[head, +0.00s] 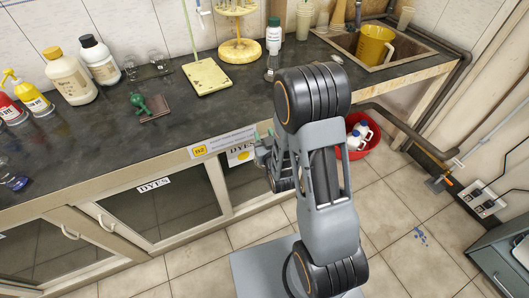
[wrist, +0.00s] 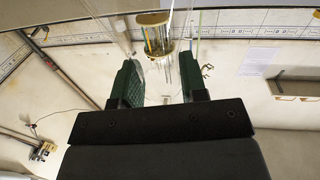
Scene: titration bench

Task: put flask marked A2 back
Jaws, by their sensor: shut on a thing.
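My gripper (head: 264,142) is in front of the bench edge, partly hidden behind my arm. In the wrist view its two green-padded fingers (wrist: 160,85) stand apart, with a clear, glassy shape between them that I take to be the flask. Its outline is faint and no A2 mark is readable. Two clear glass vessels (head: 143,69) stand at the back left of the bench on a dark base (head: 152,73). Another small clear flask (head: 271,67) stands on the bench near the white bottle, behind my arm. I cannot read marks on any of them.
A burette stand (head: 207,77), a round pipette stand (head: 239,50) and a white bottle with a green cap (head: 273,35) stand at the back. A sink (head: 400,45) lies right.

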